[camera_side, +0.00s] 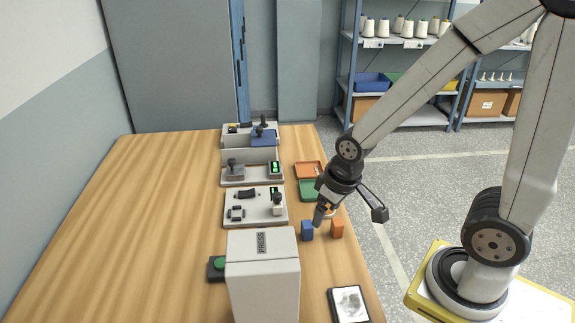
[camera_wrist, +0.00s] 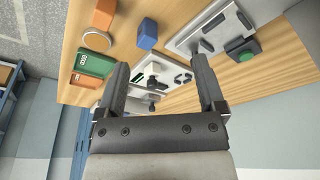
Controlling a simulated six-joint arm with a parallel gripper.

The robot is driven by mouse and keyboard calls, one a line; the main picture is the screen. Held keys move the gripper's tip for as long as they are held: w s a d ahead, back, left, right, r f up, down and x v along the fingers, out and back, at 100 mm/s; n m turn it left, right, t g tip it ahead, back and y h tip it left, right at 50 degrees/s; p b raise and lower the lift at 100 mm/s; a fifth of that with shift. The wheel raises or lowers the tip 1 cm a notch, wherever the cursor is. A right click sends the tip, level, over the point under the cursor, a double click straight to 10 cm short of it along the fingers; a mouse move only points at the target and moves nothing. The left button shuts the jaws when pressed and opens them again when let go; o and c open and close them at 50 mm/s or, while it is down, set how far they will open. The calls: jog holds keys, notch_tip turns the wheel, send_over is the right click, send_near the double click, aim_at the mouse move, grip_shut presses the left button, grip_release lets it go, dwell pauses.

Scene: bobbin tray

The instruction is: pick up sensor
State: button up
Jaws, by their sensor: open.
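My gripper (camera_side: 320,217) hangs above the right edge of the wooden table, beside the green tray. In the wrist view my gripper (camera_wrist: 158,66) has its two fingers wide apart with nothing between their tips. I cannot tell for sure which thing is the sensor. A light fixture (camera_side: 233,208) with a dark handle, small black parts and a lit green display stands left of my gripper. In the wrist view small dark parts (camera_wrist: 154,86) show beyond and between the fingers, apart from them.
A blue block (camera_side: 307,230) and an orange block (camera_side: 337,229) stand close to my gripper. A green tray (camera_side: 306,197) and an orange tray (camera_side: 300,166) lie behind it. A round tan-rimmed thing (camera_wrist: 97,40) lies nearby. A tall press box (camera_side: 262,275) stands in front. The table's left is clear.

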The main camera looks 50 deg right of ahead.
jog(key=d+m, duration=0.1)
jog(key=m, duration=0.2)
jog(key=m+y, duration=0.3)
jog(key=m, duration=2.1)
send_over(339, 222)
jog(key=s+d, duration=0.2)
jog(key=d, duration=0.1)
notch_tip(339, 222, down, 4)
jog(key=shift+w+a+f, duration=0.1)
jog(key=shift+w+a, duration=0.05)
jog(key=shift+a, duration=0.1)
jog(key=shift+f, duration=0.1)
jog(key=shift+w+a+f+n, duration=0.15)
jog(key=shift+a+f, duration=0.05)
jog(key=shift+f, duration=0.35)
jog(key=shift+w+a+f+n, duration=0.15)
jog(key=shift+a+f, duration=0.05)
jog(key=shift+f, duration=0.3)
jog(key=shift+f, duration=0.15)
jog(key=shift+a+x, duration=0.15)
jog(key=shift+x, duration=1.1)
jog(key=shift+a+x, duration=0.1)
jog(key=shift+x, duration=1.15)
jog(key=shift+w+t, duration=0.1)
jog(key=shift+t, duration=0.2)
